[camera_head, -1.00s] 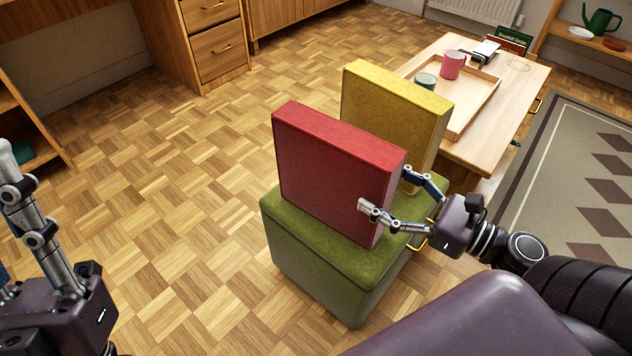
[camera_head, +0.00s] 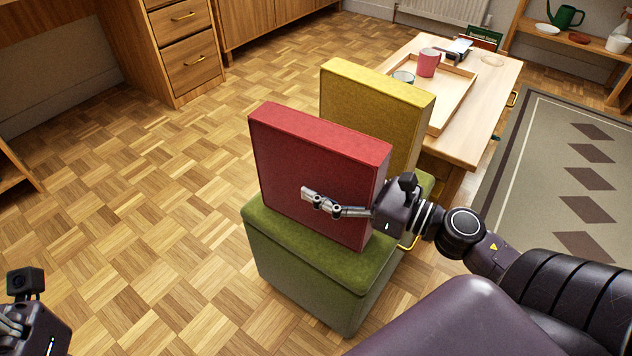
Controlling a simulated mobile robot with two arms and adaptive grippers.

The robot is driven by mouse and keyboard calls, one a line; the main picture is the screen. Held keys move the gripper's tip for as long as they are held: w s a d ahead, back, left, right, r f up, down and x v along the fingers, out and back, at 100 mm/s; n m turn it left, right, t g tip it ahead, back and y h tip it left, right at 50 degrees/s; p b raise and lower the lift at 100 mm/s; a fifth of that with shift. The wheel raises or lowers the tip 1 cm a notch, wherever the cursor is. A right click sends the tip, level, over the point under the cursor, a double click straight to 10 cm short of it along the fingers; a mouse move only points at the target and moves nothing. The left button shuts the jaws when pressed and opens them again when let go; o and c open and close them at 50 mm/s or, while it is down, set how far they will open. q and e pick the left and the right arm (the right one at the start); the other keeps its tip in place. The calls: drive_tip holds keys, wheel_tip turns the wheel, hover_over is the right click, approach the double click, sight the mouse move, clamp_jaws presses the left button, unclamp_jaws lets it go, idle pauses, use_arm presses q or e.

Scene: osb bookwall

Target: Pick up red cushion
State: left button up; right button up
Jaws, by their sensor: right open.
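The red cushion (camera_head: 305,165) stands upright on the green upholstered ottoman (camera_head: 310,315), in front of a yellow cushion (camera_head: 385,105). My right gripper (camera_head: 338,200) is open at the red cushion's right end. One finger lies across the cushion's near face, low down. The other finger is hidden, apparently behind the cushion, so the jaws seem to straddle it. I cannot tell whether the fingers touch it. My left gripper (camera_head: 12,322) is partly in view at the bottom left corner, far from the cushion; its fingertips are cut off.
Wooden drawers (camera_head: 190,55) stand at the back left. The parquet floor left of the ottoman is clear.

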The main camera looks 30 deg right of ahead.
drive_tip(key=shift+w+a, duration=0.1)
drive_tip(key=c, duration=1.5)
drive_tip(key=shift+c, duration=0.3)
drive_tip(key=shift+r, duration=0.15)
